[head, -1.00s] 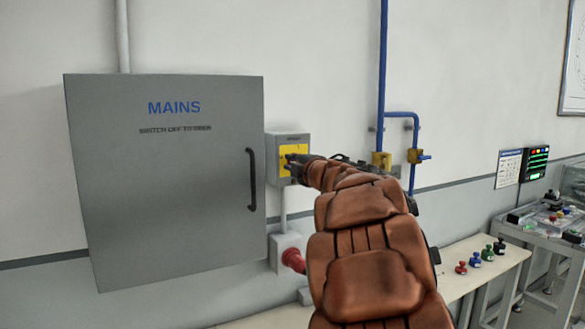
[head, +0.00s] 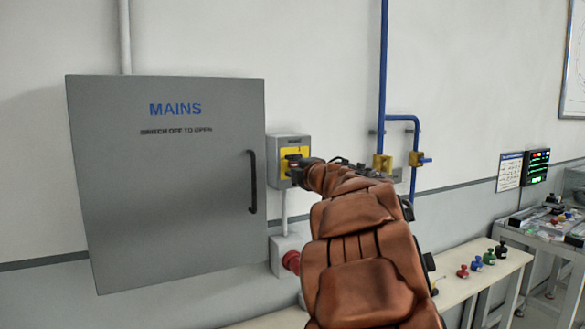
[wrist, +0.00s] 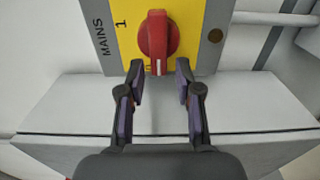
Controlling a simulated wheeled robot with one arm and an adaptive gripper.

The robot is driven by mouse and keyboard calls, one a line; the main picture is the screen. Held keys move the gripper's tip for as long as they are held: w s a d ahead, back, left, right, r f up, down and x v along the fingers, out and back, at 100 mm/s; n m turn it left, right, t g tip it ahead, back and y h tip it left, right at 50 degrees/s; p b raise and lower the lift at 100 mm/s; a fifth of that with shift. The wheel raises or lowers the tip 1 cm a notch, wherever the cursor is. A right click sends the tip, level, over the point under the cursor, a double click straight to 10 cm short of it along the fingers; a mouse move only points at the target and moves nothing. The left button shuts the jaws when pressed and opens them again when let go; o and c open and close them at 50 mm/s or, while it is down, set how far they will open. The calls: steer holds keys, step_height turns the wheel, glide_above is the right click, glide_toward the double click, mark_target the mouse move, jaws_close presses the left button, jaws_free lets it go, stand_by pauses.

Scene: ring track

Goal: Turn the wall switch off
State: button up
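The wall switch is a grey box (head: 280,143) with a yellow plate, right of the grey MAINS cabinet (head: 170,190). Its red rotary knob (wrist: 158,40) shows at the top of the wrist view, its ridge vertical there, with a white mark at the lower end. A "1" is printed on the plate to its upper left; another marking by the knob's lower end is too small to read. My gripper (wrist: 160,88) is open and empty. Its fingertips straddle the line of the knob, just below it in the picture. In the head view my gripper (head: 298,172) partly covers the switch.
A socket box with a red plug (head: 291,262) is below the switch. Blue pipes (head: 384,90) with yellow-bodied valves (head: 382,162) run to the right. A bench (head: 470,275) with several small coloured pieces stands lower right. The cabinet handle (head: 252,182) sticks out left of the switch.

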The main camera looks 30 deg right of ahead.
steer(key=shift+o, duration=0.3)
steer(key=s, duration=1.2)
steer(key=shift+a, duration=0.45)
